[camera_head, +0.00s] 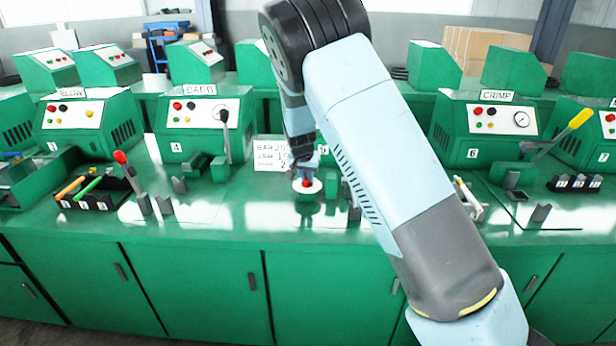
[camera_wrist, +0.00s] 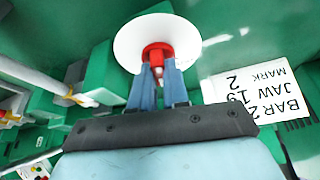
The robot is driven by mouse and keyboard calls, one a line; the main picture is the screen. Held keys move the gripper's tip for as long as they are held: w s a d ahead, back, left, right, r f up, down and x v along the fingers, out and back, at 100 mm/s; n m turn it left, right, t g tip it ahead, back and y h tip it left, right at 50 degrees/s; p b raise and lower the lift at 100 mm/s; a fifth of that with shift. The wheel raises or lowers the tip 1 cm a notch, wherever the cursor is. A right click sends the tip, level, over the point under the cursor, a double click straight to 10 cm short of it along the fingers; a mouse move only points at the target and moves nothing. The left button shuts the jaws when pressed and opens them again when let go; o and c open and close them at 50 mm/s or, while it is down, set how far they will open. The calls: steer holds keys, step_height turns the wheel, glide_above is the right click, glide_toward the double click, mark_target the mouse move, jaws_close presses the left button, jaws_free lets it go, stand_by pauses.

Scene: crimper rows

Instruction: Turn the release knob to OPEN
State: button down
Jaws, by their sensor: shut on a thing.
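The release knob (camera_head: 306,183) is small and red and stands on a round white plate (camera_head: 314,188) on the green bench, below the middle of the head view. In the wrist view the red knob (camera_wrist: 157,50) sits over the white disc (camera_wrist: 128,42). My gripper (camera_head: 304,175) comes down on the knob from above. In the wrist view its two blue-grey fingers (camera_wrist: 159,77) are shut on the knob, one on each side. Any OPEN mark or pointer on the plate is too small or hidden to read.
A white card reading BAR, JAW, MARK (camera_head: 270,156) stands just left of the knob. Green machines (camera_head: 203,125) line the bench behind. A lever with a red handle (camera_head: 122,158) and a tool tray (camera_head: 92,190) are at left; a yellow-handled lever (camera_head: 579,119) is at right.

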steer(key=m+h, duration=0.1)
steer(key=m, duration=0.2)
steer(key=m+g+h, duration=0.1)
steer(key=m, duration=0.2)
steer(key=shift+w+a, duration=0.1)
steer(key=shift+a, duration=0.1)
steer(key=shift+m, duration=0.3)
steer(key=c, duration=1.1)
jaws_free()
steer(key=v, duration=1.3)
steer(key=shift+w+a+r, duration=0.15)
steer(key=shift+a+r, duration=0.05)
steer(key=shift+r, duration=0.15)
